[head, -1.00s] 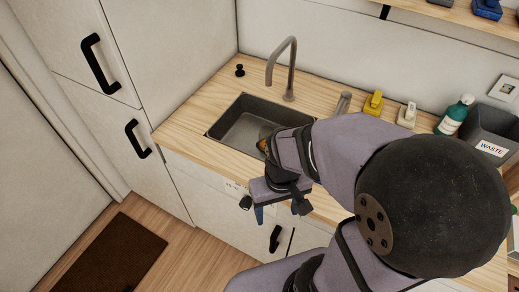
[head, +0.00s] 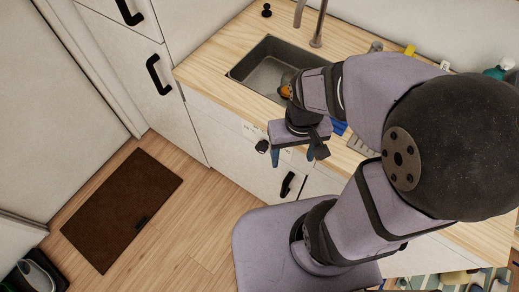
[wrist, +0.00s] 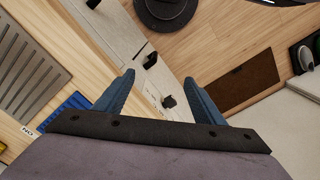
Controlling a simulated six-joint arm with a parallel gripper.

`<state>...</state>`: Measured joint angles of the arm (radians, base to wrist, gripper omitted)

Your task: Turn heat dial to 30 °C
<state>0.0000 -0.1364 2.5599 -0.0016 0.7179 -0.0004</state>
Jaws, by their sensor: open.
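The heat dial appears to be the small black knob (head: 262,146) on the white cabinet front below the sink; it also shows in the wrist view (wrist: 168,101). Pale panels with small markings lie beside it, too small to read, and I cannot tell its setting. My gripper (head: 293,160) points down in front of the cabinet, to the right of the knob in the head view. Its blue fingers are apart and empty, and they show in the wrist view (wrist: 159,80) with the knob seen between them. No contact with the knob is visible.
A black cabinet handle (head: 289,185) sits right of and below the knob. The wooden counter (head: 215,62) holds a sink (head: 268,58) with a tap. A brown mat (head: 120,210) lies on the floor.

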